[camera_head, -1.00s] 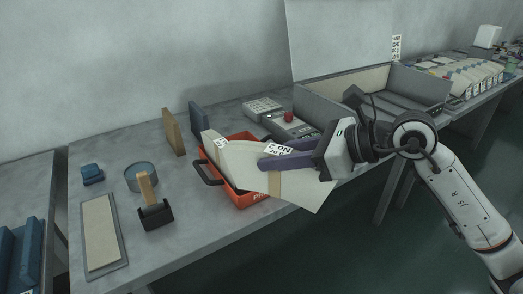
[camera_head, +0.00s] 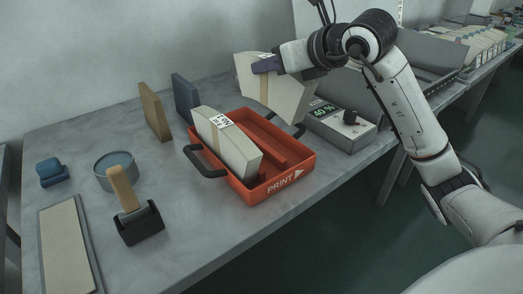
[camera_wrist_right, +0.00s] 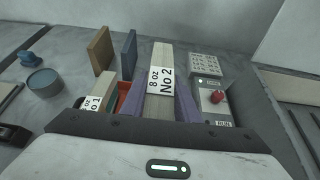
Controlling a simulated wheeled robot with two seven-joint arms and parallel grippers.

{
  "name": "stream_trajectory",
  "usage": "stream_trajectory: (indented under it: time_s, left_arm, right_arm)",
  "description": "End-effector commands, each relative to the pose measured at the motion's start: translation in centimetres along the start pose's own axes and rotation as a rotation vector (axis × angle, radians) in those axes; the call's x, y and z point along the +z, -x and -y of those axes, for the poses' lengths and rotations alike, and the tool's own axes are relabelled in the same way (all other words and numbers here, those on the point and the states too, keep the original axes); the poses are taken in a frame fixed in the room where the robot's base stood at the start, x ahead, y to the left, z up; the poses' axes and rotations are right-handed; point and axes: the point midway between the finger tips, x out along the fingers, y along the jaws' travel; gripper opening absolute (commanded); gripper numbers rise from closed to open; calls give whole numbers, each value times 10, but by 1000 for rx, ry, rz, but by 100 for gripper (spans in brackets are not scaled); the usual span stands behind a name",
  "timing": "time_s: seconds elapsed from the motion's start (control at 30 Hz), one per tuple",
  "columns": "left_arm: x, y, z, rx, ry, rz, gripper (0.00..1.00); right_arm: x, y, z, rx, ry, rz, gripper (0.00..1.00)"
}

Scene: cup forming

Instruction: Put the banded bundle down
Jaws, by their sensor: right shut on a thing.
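My right gripper (camera_head: 268,65) is shut on a pale banded bundle (camera_head: 288,97), which hangs below the fingers beyond the back right part of the orange tray (camera_head: 305,158). In the right wrist view the bundle's label (camera_wrist_right: 161,85) reads "8 oz No 2", between the purple fingers of the gripper (camera_wrist_right: 160,105). A second banded bundle (camera_head: 238,150), labelled No 1, stands in the left lane of the tray. The right lane is empty. My left gripper is not in view.
A grey box with a display (camera_head: 342,125) stands right of the tray. Wooden (camera_head: 155,112) and blue-grey (camera_head: 185,98) blocks stand behind it. The table's front edge is close to the tray.

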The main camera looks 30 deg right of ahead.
Motion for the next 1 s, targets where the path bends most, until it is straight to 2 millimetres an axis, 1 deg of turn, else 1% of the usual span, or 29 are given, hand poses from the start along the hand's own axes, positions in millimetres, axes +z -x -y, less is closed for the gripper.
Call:
stream_trajectory:
  time_s: [0.03, 0.13, 0.3, 0.4, 0.63, 0.83, 1.0]
  left_arm:
    - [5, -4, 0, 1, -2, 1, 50]
    - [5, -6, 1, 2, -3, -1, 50]
    - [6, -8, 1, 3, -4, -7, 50]
    - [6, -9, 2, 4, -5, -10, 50]
    - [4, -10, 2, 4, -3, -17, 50]
    - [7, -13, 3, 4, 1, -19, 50]
    - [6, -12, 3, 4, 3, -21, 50]
  right_arm:
    - [-5, -3, 0, 0, 0, 7, 0]
    - [-15, -7, 0, 1, 0, 5, 0]
    - [-43, -21, 0, 2, -2, 3, 0]
    - [-56, -27, 0, 2, 0, 3, 0]
    - [-69, -33, 0, 2, 0, 6, 0]
    - [-94, -45, 0, 2, 1, 5, 0]
    - [-95, -46, 0, 1, 2, 8, 0]
